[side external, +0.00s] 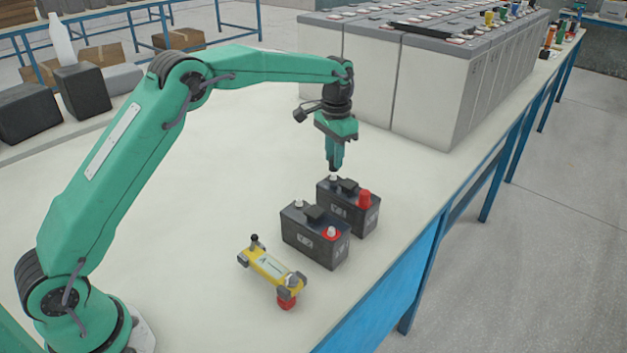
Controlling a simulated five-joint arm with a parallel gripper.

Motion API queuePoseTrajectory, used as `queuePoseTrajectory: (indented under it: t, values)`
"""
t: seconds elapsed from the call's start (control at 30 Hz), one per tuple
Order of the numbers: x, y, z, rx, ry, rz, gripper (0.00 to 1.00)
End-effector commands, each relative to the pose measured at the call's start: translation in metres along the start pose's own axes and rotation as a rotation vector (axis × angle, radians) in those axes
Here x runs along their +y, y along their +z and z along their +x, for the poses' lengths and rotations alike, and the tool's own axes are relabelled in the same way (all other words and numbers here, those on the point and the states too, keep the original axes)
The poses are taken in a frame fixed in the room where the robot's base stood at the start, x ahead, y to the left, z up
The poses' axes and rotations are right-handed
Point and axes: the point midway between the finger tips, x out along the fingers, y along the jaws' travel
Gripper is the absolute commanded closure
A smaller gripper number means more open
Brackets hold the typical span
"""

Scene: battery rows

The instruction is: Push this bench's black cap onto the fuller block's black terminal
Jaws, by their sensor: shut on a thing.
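Two dark grey battery blocks stand side by side on the bench. The rear block (341,209) has a tall red cap (364,199) on its right terminal and a bare pale post (333,178) at its left. The front block (313,246) has a bare pale post (299,204) at its left and a red-ringed post (331,234) at its right. My gripper (334,167) points down, shut on the small black cap (333,170), mostly hidden by the fingers. The cap is just above the rear block's left post; I cannot tell whether they touch.
A yellow holder (270,266) with grey ends, a black knob and a red piece lies in front of the blocks. Large grey-topped battery cabinets (430,85) stand behind. The bench's blue right edge (385,285) is close to the blocks; the bench left of them is clear.

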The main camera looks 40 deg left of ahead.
Motion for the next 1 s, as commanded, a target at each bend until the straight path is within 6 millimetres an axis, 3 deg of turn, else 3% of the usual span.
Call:
queuePoseTrajectory:
  t: [1.0]
  values:
    - [0.0,0.0001,0.0102,0.0,0.0,0.0,0.99]
